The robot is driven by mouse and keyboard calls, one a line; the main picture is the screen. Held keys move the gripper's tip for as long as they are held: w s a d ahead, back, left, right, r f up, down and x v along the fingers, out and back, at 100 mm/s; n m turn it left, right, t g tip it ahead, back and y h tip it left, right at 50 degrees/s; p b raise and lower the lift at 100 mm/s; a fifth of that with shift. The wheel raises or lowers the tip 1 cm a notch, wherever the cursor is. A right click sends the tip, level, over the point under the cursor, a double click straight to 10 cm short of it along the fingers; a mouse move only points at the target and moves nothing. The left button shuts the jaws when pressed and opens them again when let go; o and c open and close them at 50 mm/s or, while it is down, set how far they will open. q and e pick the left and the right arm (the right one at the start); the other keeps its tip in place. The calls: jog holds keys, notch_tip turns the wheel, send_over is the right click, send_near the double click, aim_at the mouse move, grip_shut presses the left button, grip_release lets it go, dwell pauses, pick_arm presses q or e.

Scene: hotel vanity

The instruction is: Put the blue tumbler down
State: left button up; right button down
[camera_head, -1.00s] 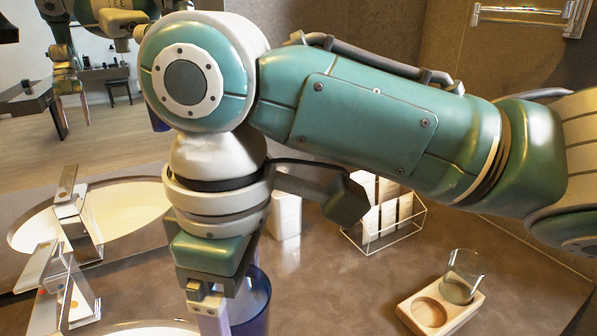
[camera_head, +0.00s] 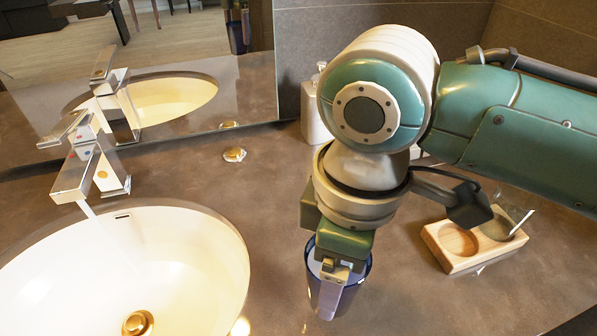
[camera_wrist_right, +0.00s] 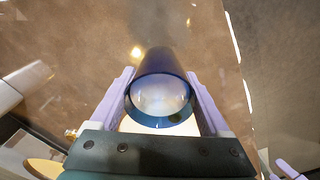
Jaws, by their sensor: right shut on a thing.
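The blue tumbler (camera_head: 313,288) is a dark blue, see-through cup, roughly upright over the counter right of the sink. My right gripper (camera_head: 332,292) is shut on it, with a finger down its near side in the head view. In the right wrist view the tumbler (camera_wrist_right: 160,62) lies between the two pale fingers of my right gripper (camera_wrist_right: 163,103), its open mouth facing the camera. I cannot tell whether its base touches the counter. My left gripper is not in view.
A wooden holder (camera_head: 436,236) with two round recesses sits to the right; a clear glass (camera_head: 503,222) stands in one, the other is empty. The sink (camera_head: 215,250) and faucet (camera_head: 85,165) are left. A small gold-coloured item (camera_head: 234,155) lies behind. The brown counter (camera_head: 420,305) is clear in front.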

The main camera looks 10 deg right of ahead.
notch_tip(320, 180, down, 5)
jog(key=shift+r+b, duration=0.1)
jog(key=shift+b, duration=0.4)
grip_release()
